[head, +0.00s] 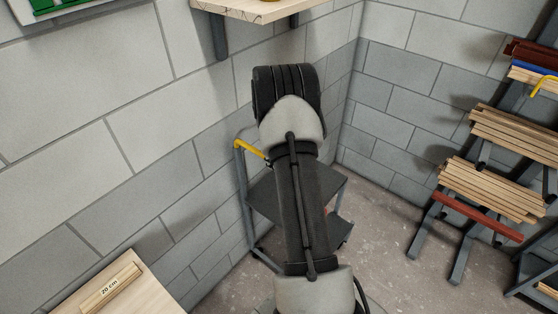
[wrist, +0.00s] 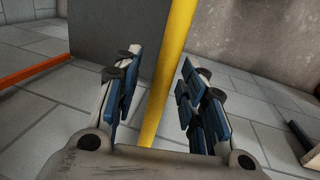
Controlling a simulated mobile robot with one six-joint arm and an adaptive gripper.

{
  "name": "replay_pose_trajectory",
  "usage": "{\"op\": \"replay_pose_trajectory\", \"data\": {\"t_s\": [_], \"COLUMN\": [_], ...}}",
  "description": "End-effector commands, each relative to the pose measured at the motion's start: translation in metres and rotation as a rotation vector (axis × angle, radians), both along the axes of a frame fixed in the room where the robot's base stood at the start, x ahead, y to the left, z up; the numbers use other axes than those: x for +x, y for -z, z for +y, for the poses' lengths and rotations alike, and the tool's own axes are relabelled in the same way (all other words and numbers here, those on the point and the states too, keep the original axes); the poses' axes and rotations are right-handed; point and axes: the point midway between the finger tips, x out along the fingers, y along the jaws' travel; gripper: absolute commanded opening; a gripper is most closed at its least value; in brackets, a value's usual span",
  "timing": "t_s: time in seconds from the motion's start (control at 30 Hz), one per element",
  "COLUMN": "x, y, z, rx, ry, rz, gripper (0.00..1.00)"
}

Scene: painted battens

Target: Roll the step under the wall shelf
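The step (head: 262,200) has a grey tube frame, dark treads and a yellow handrail (head: 250,148). It stands on the floor by the left wall, near the corner, partly hidden behind my arm. The wall shelf (head: 240,10) is a pale board on dark brackets, at the top of the head view above the step. In the wrist view my gripper (wrist: 160,95) is open, with the yellow rail (wrist: 168,70) running between its fingers. Gaps show beside the rail, clearest on the left. My gripper is hidden in the head view.
On the right a rack (head: 490,190) holds stacked wooden battens, and one red batten (head: 478,215) juts out low. A table (head: 120,290) with a marked "20 cm" block (head: 108,289) is at lower left. Some floor (head: 385,215) is clear between step and rack.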

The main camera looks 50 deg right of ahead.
Motion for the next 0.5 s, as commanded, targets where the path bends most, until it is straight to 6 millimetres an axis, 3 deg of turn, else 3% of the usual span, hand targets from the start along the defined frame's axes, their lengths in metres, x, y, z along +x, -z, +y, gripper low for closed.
{"op": "replay_pose_trajectory", "data": {"t_s": [0.17,0.5], "x": [0.0,0.0], "y": [-0.011,-0.078], "z": [0.002,0.016], "rx": [-0.001,-0.002], "ry": [0.0,-0.001], "rz": [-0.001,-0.002], "gripper": [0.38,0.38]}}
